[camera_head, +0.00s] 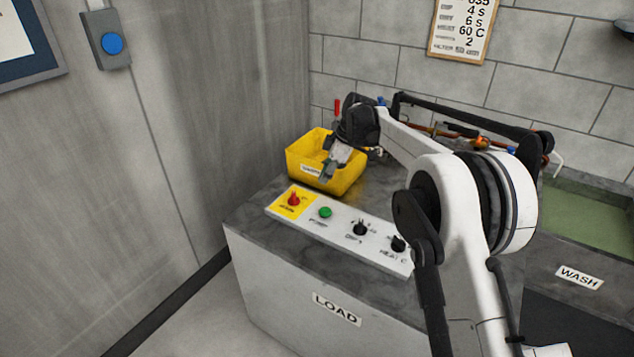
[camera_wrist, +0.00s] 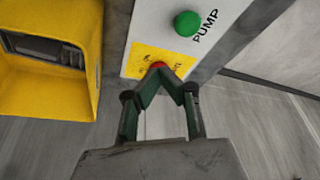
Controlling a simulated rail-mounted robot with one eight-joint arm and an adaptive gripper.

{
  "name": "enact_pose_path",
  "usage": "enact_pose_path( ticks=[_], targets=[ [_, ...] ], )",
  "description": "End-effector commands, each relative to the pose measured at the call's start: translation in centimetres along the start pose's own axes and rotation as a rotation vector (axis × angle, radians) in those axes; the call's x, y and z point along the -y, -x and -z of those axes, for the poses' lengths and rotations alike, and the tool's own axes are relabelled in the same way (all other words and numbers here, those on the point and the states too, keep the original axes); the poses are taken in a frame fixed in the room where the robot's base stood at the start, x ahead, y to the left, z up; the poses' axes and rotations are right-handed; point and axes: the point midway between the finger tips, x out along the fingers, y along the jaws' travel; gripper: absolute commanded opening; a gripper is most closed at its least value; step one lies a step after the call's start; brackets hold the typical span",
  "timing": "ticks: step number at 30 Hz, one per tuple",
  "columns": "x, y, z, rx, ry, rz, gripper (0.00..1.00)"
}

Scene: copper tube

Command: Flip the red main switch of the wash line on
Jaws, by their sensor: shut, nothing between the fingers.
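The red main switch (camera_head: 293,199) sits on a yellow plate (camera_head: 287,208) at the left end of a white control panel (camera_head: 340,234). In the wrist view the switch (camera_wrist: 158,65) shows as a small red piece just beyond my fingertips, partly hidden by them. My gripper (camera_head: 325,178) is shut and empty, pointing down above the panel, near the front of the yellow bin. In the wrist view my gripper's (camera_wrist: 162,76) green fingers meet at the tips over the yellow plate. I cannot tell whether they touch the switch, nor which way it is set.
A yellow bin (camera_head: 350,183) stands right behind the panel, close to my gripper. The green pump button (camera_head: 325,212) and two black knobs (camera_head: 360,228) sit to the right of the switch. A green-floored WASH basin (camera_head: 585,222) lies at the right. A wall stands at the left.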

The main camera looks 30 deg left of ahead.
Motion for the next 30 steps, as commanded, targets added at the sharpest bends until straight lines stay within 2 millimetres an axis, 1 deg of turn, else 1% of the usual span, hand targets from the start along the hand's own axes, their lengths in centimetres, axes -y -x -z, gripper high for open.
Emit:
enact_pose_path(
  ticks=[1, 12, 14, 15, 21, 25, 30],
  targets=[
    [0.0, -1.0, 0.0, 0.0, 0.001, 0.0, 0.0],
    [0.0, -7.9, 0.0, 0.0, 0.001, 0.0, 0.0],
    [0.0, -8.8, 0.1, 0.0, 0.001, 0.0, 0.0],
    [0.0, -8.8, 1.0, 0.0, 0.003, 0.0, 0.0],
    [0.0, -9.6, 3.0, 0.0, 0.001, 0.0, 0.0],
    [0.0, -9.8, 3.6, 0.0, 0.0, 0.0, 0.0],
    [0.0, -9.8, 3.7, 0.0, 0.0, 0.0, 0.0]
  ],
)
